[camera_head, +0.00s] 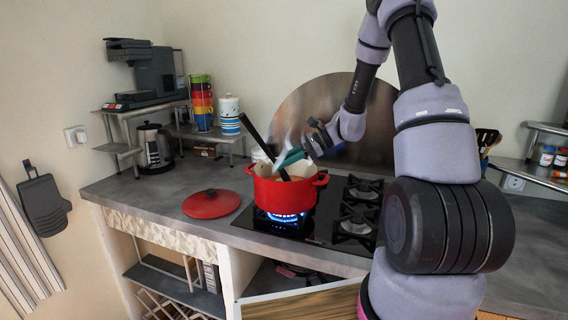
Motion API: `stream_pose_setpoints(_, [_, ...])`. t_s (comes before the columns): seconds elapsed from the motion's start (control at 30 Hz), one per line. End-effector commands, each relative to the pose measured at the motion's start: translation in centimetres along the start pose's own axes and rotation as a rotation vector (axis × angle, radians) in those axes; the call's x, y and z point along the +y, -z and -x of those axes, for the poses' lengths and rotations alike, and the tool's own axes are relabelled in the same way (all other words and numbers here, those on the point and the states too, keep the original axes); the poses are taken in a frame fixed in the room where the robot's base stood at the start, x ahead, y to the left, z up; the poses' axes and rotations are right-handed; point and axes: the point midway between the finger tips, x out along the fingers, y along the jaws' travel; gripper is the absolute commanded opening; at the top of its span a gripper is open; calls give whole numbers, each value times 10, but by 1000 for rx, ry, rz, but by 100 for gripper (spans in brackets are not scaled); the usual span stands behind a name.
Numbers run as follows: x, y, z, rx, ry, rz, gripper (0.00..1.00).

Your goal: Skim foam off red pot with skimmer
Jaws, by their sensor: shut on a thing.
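The red pot (284,195) stands on the lit front burner of the cooktop, with its lid off. The skimmer (257,138) has a long black handle that leans up and left out of the pot; its head is hidden inside. My gripper (295,155) comes in from the right, just above the pot's rim, at the end of my arm. A teal piece spans from it to the handle, and it is shut on the skimmer. The grip itself is too small to see clearly. Whether foam lies in the pot is too small to tell.
The red lid (211,204) lies on the grey counter (130,192) left of the pot. Blue flame burns beneath the pot. Empty burners (358,213) lie to its right. A round metal splash shield (292,112) stands behind. Stacked cups (202,100) stand on a shelf at left.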

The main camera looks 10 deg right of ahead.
Motion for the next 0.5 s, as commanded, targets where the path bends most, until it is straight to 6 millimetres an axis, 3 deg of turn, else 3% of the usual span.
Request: stream_pose_setpoints(0.5, [0,-42,-1,0,0,1,0])
